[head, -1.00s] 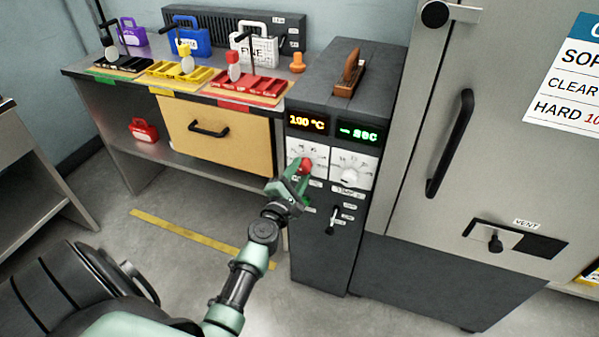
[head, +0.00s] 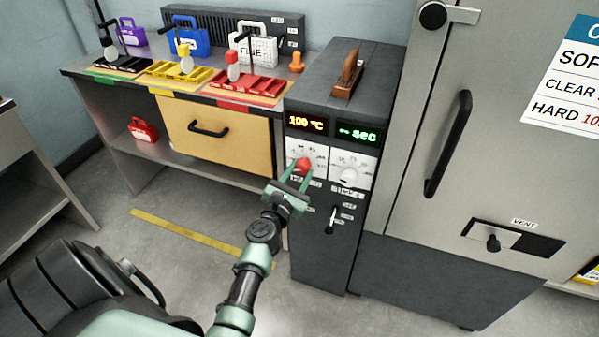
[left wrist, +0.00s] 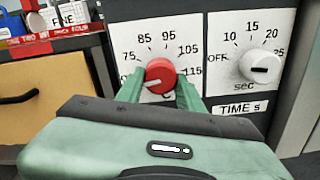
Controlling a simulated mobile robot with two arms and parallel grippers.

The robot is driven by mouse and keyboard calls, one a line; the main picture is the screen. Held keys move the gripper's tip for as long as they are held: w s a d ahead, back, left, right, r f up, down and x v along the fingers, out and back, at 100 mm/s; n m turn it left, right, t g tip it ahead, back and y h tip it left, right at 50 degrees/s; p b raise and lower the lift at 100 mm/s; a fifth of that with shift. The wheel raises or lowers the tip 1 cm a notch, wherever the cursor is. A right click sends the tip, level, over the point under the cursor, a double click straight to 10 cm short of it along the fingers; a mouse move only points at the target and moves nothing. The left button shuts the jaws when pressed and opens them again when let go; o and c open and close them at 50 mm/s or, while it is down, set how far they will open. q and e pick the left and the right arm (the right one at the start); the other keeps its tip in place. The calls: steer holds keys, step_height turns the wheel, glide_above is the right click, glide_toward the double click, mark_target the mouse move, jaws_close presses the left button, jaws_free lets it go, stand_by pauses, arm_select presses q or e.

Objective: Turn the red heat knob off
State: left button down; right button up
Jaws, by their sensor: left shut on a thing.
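The red heat knob (head: 303,164) is on the white left dial of the dark control cabinet. In the left wrist view the red knob (left wrist: 161,73) has a pale mark at its lower left, toward the dial's low end. Dial numbers run from the 70s at left to 115 at right. My left gripper (head: 300,173) is shut on the knob, one finger on each side. In the left wrist view the fingers of the gripper (left wrist: 159,85) hide the lower dial sides. My right gripper is not in view.
The white time knob (left wrist: 260,66) is close at right, beside OFF to 25 sec markings. Above, an orange display (head: 306,122) reads 100 °C and a green one (head: 357,133) shows sec. A lever switch (head: 332,219) is below. A wooden-drawer bench (head: 222,136) stands at left.

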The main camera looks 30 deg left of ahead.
arm_select(q)
steer(key=shift+f, duration=0.1)
stand_by(0.4)
steer(key=c, duration=0.9)
jaws_free()
steer(key=shift+s, duration=0.15)
steer(key=v, duration=0.7)
steer(key=shift+s+b, duration=0.3)
steer(key=shift+d, duration=0.15)
